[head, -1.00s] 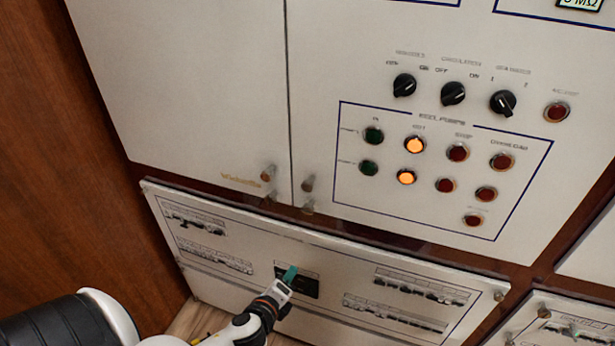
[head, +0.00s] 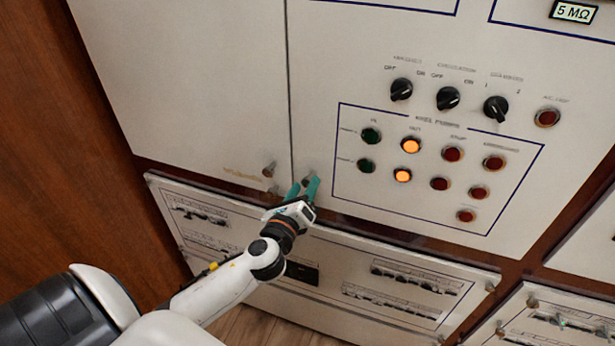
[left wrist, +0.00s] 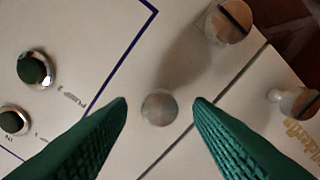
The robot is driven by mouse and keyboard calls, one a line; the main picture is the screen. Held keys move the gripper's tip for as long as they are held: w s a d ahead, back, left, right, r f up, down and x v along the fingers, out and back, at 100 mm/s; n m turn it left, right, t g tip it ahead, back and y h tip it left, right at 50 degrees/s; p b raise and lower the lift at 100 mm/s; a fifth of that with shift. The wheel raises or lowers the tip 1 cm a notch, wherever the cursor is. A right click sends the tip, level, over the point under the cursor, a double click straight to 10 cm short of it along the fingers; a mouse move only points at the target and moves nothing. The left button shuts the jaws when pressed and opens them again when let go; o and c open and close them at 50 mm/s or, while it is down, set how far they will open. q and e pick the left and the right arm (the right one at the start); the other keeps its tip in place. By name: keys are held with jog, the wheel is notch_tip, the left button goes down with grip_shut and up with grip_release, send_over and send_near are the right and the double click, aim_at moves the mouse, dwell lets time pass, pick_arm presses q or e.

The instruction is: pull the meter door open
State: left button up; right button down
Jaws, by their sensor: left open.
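The meter door (head: 400,250) is the pale right-hand cabinet panel with dials, lamps and a 5 MΩ meter (head: 573,12); it looks shut. A round knob (left wrist: 159,107) sits on it near its lower left corner. My left gripper (head: 304,184) is at that corner with its green fingers open. In the left wrist view the two fingers (left wrist: 160,102) stand either side of the knob, with a gap on both sides. In the head view the fingers partly hide the knob. My right gripper is not in view.
The left cabinet door (head: 190,90) adjoins across a narrow seam and has its own knob (head: 268,168). A slotted latch (left wrist: 228,20) is close to the knob. A lower breaker panel (head: 330,270) lies below. A wooden wall (head: 60,150) bounds the left.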

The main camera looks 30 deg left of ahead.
pick_arm(q)
jog(key=shift+x, duration=1.45)
jog(key=shift+c, duration=0.5)
grip_shut()
